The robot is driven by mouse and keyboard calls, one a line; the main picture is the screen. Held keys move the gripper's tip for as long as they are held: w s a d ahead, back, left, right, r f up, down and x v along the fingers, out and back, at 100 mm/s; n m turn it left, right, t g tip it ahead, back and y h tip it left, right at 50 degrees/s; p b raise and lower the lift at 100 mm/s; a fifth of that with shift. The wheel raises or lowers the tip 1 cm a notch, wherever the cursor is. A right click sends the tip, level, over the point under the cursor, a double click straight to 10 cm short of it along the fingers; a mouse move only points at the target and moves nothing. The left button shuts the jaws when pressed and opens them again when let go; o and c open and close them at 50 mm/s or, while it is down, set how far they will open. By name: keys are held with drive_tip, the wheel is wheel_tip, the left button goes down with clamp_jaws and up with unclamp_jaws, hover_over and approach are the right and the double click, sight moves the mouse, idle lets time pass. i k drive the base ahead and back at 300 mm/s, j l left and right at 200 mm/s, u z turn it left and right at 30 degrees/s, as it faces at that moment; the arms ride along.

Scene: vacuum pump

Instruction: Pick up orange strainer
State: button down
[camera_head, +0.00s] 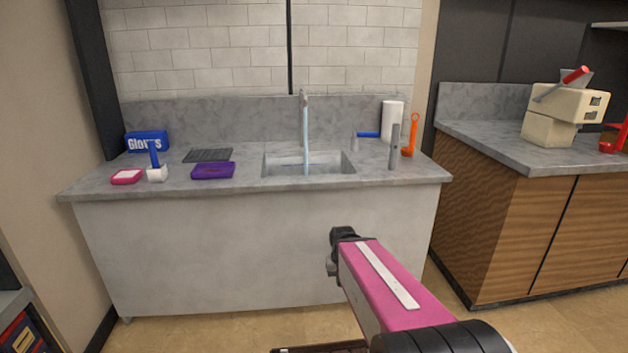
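An orange long-handled utensil (411,136), which looks like the strainer, stands upright near the right end of the grey sink counter. Its wide part is at the bottom and its handle points up. My arm reaches in from the lower right, and its dark end with my gripper (336,250) is in front of the counter's face, below the worktop. My gripper is well below and to the left of the orange strainer, apart from it. Its fingers are too small and dark to tell whether they are open or shut.
A grey upright object (394,147) stands just left of the strainer, with a paper roll (392,118) behind. The sink (308,164) and faucet (304,115) are mid-counter. A purple tray (213,171) and glove box (147,141) are left. Floor in front is open.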

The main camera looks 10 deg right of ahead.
sight(407, 152)
drive_tip(key=l+z, duration=0.1)
drive_tip(key=z, duration=0.65)
